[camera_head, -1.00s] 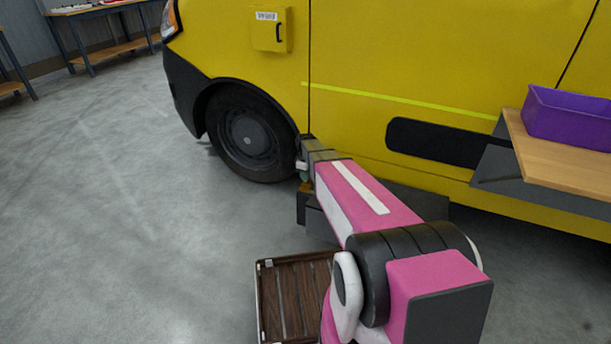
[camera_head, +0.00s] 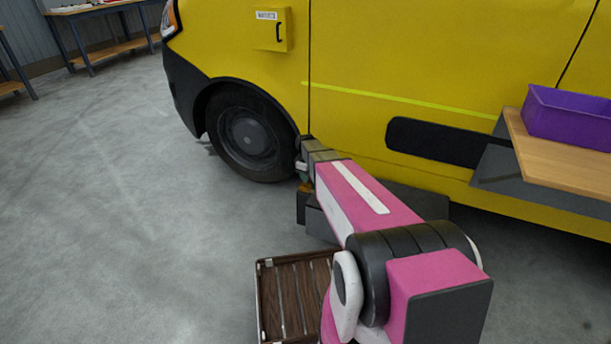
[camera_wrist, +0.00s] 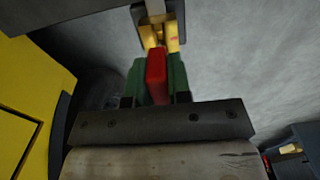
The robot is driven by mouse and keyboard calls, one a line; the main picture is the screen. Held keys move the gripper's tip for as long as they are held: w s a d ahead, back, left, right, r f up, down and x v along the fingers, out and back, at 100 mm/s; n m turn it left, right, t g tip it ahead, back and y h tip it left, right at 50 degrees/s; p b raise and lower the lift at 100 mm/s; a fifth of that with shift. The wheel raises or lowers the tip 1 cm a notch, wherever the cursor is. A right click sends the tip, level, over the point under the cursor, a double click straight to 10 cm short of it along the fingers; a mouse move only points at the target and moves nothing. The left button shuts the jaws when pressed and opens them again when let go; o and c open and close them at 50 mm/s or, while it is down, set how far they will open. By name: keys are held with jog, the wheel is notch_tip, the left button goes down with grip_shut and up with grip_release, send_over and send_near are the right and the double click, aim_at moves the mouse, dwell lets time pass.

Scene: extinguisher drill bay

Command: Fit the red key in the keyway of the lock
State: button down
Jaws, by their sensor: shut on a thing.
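In the wrist view my gripper (camera_wrist: 156,65) is shut on the red key (camera_wrist: 156,82), which stands between its two green finger pads. The key points toward a yellow lock (camera_wrist: 173,38) at the top of the picture, set in a dark frame. The far end of the key is at or very close to the lock's near face. I cannot tell whether it touches or enters the keyway, which I cannot make out. In the head view my arm hides the key and most of the gripper, low beside the van's front wheel.
A yellow van (camera_head: 400,60) with a black front wheel (camera_head: 247,138) stands close behind my gripper. A purple bin (camera_head: 568,116) sits on a wooden shelf (camera_head: 545,155) at the right. A slatted wooden crate (camera_head: 290,290) is low in front. The floor at the left is clear.

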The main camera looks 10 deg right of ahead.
jog(key=shift+f, duration=1.7)
dwell(0.3)
jog(key=c, duration=1)
grip_release()
notch_tip(320, 180, up, 11)
jog(key=shift+s+f, duration=0.1)
jog(key=shift+f, duration=0.1)
jog(key=s+r+m, duration=0.1)
jog(key=s+m, duration=0.2)
jog(key=s, duration=0.5)
jog(key=s+r+m, duration=0.2)
jog(key=s+m, duration=0.2)
jog(key=s, duration=0.5)
jog(key=s+r+m, duration=0.1)
jog(key=s+m, duration=0.3)
jog(key=s, duration=0.5)
jog(key=shift+a+r, duration=0.1)
jog(key=shift+r, duration=0.15)
